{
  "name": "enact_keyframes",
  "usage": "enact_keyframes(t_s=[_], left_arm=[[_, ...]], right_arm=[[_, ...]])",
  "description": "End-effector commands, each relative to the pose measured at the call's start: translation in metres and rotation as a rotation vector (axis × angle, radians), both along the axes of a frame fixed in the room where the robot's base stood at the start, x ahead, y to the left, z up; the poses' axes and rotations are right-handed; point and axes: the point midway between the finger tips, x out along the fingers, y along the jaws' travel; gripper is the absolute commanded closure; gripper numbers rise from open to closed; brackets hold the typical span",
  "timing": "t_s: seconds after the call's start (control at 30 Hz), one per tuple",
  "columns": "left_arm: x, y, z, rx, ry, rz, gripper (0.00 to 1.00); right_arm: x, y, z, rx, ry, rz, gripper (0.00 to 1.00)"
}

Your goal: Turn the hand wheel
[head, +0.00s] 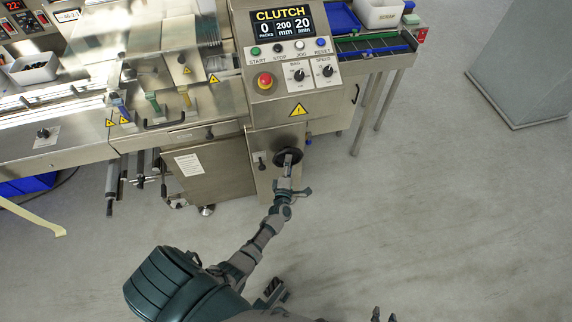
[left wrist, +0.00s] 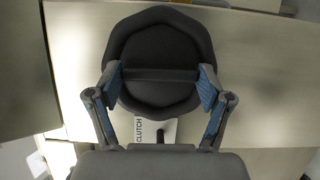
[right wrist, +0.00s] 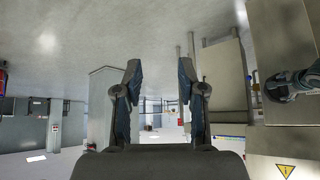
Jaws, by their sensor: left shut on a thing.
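The dark round hand wheel (head: 282,154) sits on the steel front panel below the control box in the head view. In the left wrist view the hand wheel (left wrist: 160,35) fills the upper middle, with a bar across its face. My left gripper (head: 287,171) reaches up to the wheel from below. In the left wrist view my left gripper (left wrist: 160,82) has its blue-padded fingers on both sides of the wheel, shut on it. My right gripper (right wrist: 160,75) is open and empty, its fingers apart; in the head view its tips (head: 383,317) show at the bottom edge.
A small lever (head: 261,161) stands left of the wheel; a CLUTCH label (left wrist: 139,131) shows near it. The control box display (head: 283,21) reads CLUTCH, 0 packs. A red emergency button (head: 265,81) is above. The floor (head: 440,200) at right is clear.

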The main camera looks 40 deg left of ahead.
Motion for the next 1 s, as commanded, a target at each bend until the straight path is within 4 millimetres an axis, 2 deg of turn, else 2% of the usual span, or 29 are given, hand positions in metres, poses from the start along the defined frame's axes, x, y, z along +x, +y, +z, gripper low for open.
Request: enact_keyframes(t_s=[0.2, 0.63, 0.67, 0.7, 0.73, 1.0], left_arm=[[0.001, -0.003, -0.002, 0.022, 0.035, -0.006, 0.56], [0.0, -0.003, -0.004, 0.025, 0.041, -0.007, 0.56], [0.0, -0.003, -0.004, 0.024, 0.04, -0.007, 0.14], [0.0, -0.003, -0.003, 0.025, 0.039, -0.006, 0.04], [0.0, -0.003, -0.003, 0.025, 0.039, -0.006, 0.0], [-0.001, -0.001, -0.001, 0.027, 0.035, -0.003, 0.0]], right_arm=[[-0.019, -0.007, -0.006, -0.024, 0.101, -0.006, 0.6], [-0.022, -0.008, -0.008, -0.028, 0.119, -0.006, 0.6], [-0.022, -0.008, -0.008, -0.028, 0.119, -0.006, 0.6], [-0.022, -0.008, -0.008, -0.028, 0.119, -0.006, 0.6], [-0.022, -0.008, -0.008, -0.028, 0.118, -0.006, 0.6], [-0.022, -0.007, -0.007, -0.028, 0.117, -0.006, 0.6]])
